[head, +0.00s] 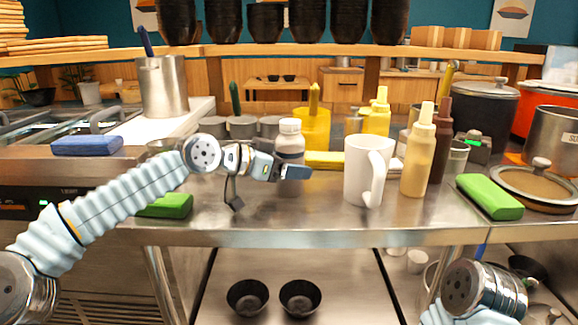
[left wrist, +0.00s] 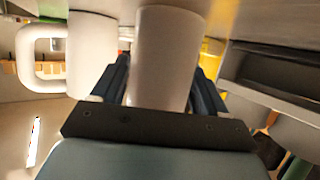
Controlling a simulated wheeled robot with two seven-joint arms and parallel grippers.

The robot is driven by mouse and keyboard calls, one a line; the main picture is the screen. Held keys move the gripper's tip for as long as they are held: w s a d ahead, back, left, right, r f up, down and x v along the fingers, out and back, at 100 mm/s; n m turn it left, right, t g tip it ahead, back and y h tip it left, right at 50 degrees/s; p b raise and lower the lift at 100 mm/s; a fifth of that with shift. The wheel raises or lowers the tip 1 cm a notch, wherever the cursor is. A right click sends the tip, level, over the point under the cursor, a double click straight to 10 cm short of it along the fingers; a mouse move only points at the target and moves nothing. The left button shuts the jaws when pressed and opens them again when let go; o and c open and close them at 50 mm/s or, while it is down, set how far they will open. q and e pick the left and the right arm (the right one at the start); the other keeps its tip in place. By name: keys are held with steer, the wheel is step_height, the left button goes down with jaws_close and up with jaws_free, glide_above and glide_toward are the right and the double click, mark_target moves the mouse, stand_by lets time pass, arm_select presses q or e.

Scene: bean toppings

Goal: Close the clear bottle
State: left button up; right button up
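The clear bottle (head: 290,143) stands upright on the steel counter (head: 330,221) and has a white cap on top. My left gripper (head: 288,171) reaches to it from the left, at body height below the cap, and hides part of the bottle. In the left wrist view, the bottle (left wrist: 166,58) is between the two dark fingers (left wrist: 162,85), close to both. I cannot tell whether they touch it. The gripper body hides one end of the bottle there. Part of my right arm shows at the bottom right, but its gripper is not seen.
A white mug (head: 365,170) stands right of the bottle, with a cream squeeze bottle (head: 418,152) beyond. Yellow containers (head: 313,130) and grey tins stand behind. Green sponges (head: 489,197) lie on both sides. The counter in front of the bottle is clear.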

arm_select(q)
steer(key=o, duration=0.3)
steer(key=shift+r, duration=0.15)
steer(key=shift+s+a+r, duration=0.1)
steer(key=shift+a, duration=0.1)
steer(key=b+v, duration=0.2)
steer(key=v, duration=0.9)
steer(key=shift+s+a, duration=0.2)
